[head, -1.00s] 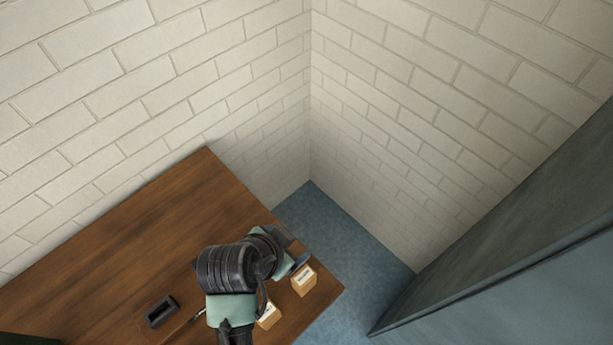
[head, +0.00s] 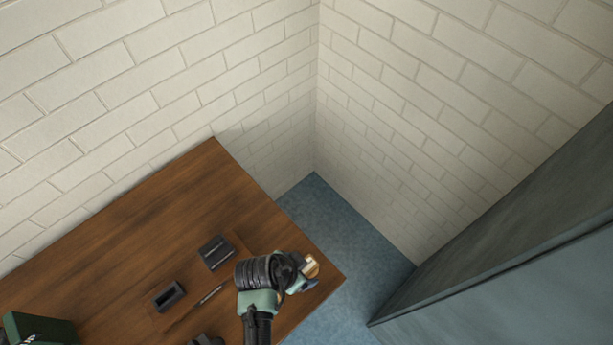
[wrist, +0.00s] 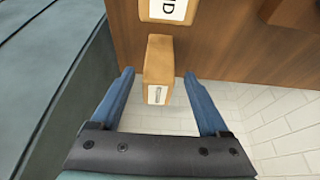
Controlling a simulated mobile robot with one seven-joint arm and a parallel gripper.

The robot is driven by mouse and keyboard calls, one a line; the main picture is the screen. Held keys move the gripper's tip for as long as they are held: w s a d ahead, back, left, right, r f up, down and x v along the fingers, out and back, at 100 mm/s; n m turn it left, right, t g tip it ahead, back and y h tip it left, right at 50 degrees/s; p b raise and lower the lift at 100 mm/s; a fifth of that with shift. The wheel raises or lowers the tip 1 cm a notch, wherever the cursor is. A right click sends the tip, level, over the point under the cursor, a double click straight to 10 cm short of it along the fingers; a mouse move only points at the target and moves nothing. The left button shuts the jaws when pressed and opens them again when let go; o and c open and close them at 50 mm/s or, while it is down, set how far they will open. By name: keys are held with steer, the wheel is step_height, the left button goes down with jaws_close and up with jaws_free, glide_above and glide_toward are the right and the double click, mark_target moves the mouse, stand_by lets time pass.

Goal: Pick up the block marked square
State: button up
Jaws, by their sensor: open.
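A light wooden block (wrist: 158,68) with a small pale label stands near the table's corner, and part of it also shows in the head view (head: 311,265). Its label is too small to read. My gripper (head: 305,275) is open at that block. In the wrist view, one blue finger of my gripper (wrist: 158,74) is on each side of the block, with gaps. I cannot tell how deep the block sits between them.
The brown table (head: 150,215) ends close to the block, with blue floor (head: 335,220) beyond. A dark box (head: 216,252), a dark open tray (head: 169,295) and a pen (head: 211,294) lie left of my arm. A green box (head: 38,328) is at lower left. Brick walls stand behind.

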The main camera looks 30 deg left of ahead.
steer(key=shift+x, duration=1.7)
steer(key=shift+d, duration=0.1)
jaws_close()
